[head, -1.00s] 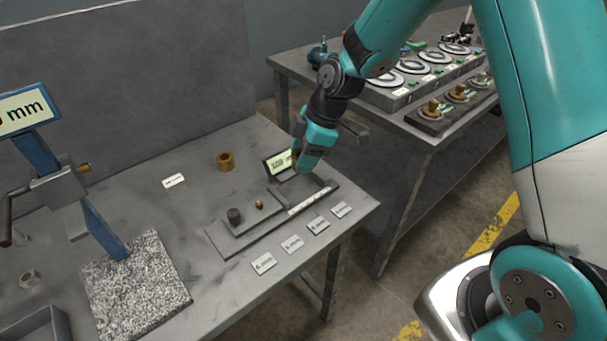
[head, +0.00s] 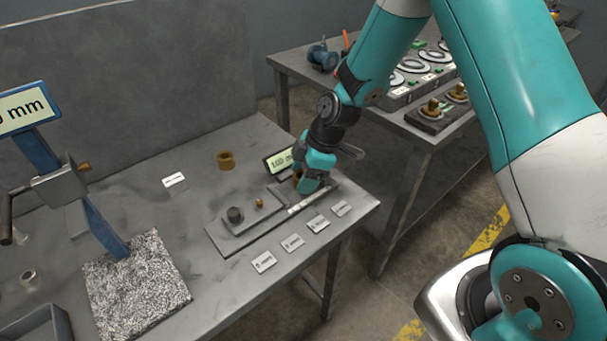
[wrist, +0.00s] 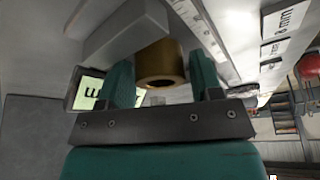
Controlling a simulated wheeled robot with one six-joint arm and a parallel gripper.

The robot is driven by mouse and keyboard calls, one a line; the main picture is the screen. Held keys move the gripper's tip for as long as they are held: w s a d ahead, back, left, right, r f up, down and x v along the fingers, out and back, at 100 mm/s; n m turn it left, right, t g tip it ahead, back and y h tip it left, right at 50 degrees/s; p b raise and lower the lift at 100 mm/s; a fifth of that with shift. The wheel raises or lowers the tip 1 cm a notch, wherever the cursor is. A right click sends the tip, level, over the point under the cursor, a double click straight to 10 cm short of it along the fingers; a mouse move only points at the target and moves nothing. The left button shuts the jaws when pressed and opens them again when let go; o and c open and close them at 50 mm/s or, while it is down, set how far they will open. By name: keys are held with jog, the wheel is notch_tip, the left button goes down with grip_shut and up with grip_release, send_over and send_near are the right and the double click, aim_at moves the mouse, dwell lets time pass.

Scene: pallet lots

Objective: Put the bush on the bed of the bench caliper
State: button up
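The bush (wrist: 160,65) is a short brass cylinder with a bore, between the two fingers of my gripper (wrist: 161,78) in the wrist view. In the wrist view a grey caliper block (wrist: 128,30) is beside the bush, with the scale strip (wrist: 190,15) on the other side. I cannot tell whether the bush touches the bed.
Another brass ring (head: 226,160) stands on the table behind the caliper, near a white label (head: 174,182). Several label cards (head: 293,243) lie along the front edge. A gauge stand on a granite plate (head: 140,290) is at left. A second bench (head: 420,140) is at right.

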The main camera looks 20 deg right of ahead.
jog(key=shift+r, duration=0.25)
jog(key=w+v, duration=0.1)
jog(key=v, duration=1)
jog(key=s+a+r+m, duration=0.3)
jog(key=s+r, duration=0.1)
jog(key=s, duration=0.4)
jog(key=s+a+r+m, duration=0.3)
jog(key=s, duration=0.5)
jog(key=s+a+r+m, duration=0.3)
jog(key=s+r, duration=0.1)
jog(key=s, duration=0.5)
jog(key=shift+r+g, duration=0.35)
jog(key=shift+g, duration=0.05)
